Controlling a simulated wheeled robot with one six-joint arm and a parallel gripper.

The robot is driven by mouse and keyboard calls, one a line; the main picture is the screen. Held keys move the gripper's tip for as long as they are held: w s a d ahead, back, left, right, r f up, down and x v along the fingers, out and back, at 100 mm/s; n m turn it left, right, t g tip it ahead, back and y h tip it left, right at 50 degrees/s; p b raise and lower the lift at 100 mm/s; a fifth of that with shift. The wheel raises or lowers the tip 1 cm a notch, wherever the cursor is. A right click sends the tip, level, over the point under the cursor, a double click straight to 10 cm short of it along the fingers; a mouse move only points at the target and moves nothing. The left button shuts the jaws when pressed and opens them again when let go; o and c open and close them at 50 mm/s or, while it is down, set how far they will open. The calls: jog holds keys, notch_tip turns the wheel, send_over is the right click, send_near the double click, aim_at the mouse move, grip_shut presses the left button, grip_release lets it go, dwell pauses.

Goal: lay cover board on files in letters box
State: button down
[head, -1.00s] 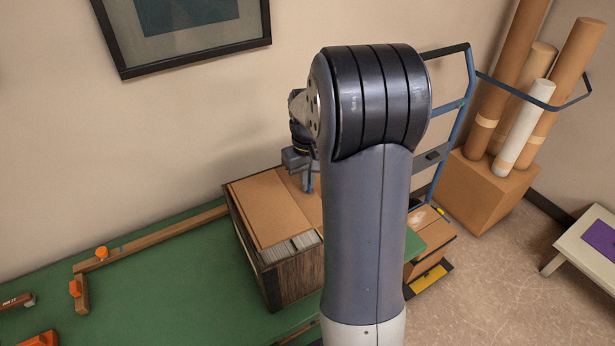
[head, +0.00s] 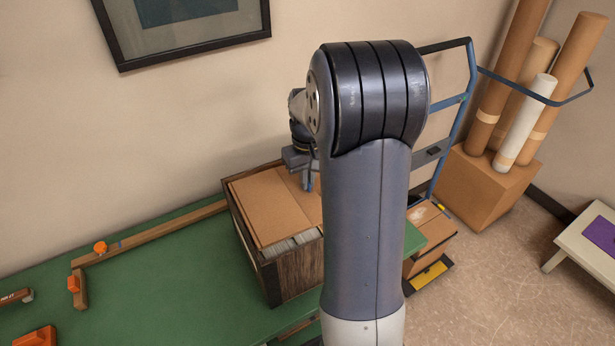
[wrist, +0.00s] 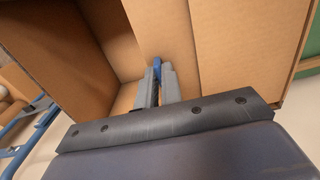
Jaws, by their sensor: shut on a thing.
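The letters box (head: 303,272), dark wood-sided, stands on the green tabletop. Pale files (head: 290,244) show as a narrow strip at its near end. The tan cover board (head: 268,208) lies over most of the box opening, with a lengthwise line near its right part. My gripper (head: 311,184) is at the right part of the board, partly hidden by my arm. In the wrist view, its fingers (wrist: 158,84) are shut at the tan cardboard, with a blue tip between them. The exact grip and the box's right side are hidden.
A wooden rail (head: 150,240) with orange knobs lies on the green table (head: 180,285) to the left. A blue-framed cart (head: 453,130) and a carton with tubes (head: 485,195) stand at the right. The table's middle left is clear.

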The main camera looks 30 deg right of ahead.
aim_at(308, 196)
jog(key=shift+f+b, duration=2.2)
jog(key=shift+f, duration=1.2)
jog(key=c, duration=1.5)
grip_release()
jog(key=shift+r, duration=0.1)
jog(key=shift+c, duration=0.2)
jog(key=shift+c, duration=0.2)
jog(key=shift+r+p, duration=2.9)
jog(key=shift+r, duration=0.65)
notch_tip(308, 196, up, 11)
jog(key=b, duration=0.1)
jog(key=shift+f, duration=0.15)
